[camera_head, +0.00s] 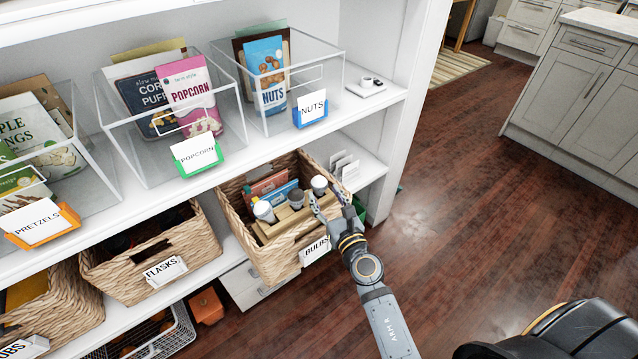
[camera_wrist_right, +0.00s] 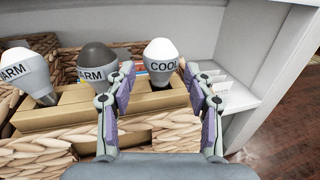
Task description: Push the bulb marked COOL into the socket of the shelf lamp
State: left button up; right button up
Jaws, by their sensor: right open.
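The COOL bulb (camera_head: 319,184) stands upright at the right end of a cardboard holder in the wicker BULBS basket (camera_head: 237,212). Its white dome and dark lettering show in the right wrist view (camera_wrist_right: 161,55). My right gripper (camera_head: 327,204) is open at the basket's right front corner. In the right wrist view its fingers (camera_wrist_right: 162,84) stand either side of the COOL bulb's line, nearer the camera; contact cannot be told. A small white fitting (camera_head: 367,84), perhaps the shelf lamp, is on the shelf above at the right end. My left gripper is not in view.
A dark bulb (camera_wrist_right: 97,63) and a tilted white bulb (camera_wrist_right: 30,75), both reading ARM, sit left of the COOL bulb. The shelf edge (camera_head: 290,132) and clear NUTS bin (camera_head: 230,85) are above the basket. Floor (camera_head: 470,190) to the right is free.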

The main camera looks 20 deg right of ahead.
aim_at(322, 190)
jog(key=w, duration=0.5)
jog(key=shift+w+a+p, duration=0.2)
jog(key=shift+w+p, duration=0.1)
jog(key=shift+w, duration=0.05)
jog(key=c, duration=0.8)
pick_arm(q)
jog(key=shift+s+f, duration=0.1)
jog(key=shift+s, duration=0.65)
pick_arm(e)
jog(key=shift+r, duration=0.15)
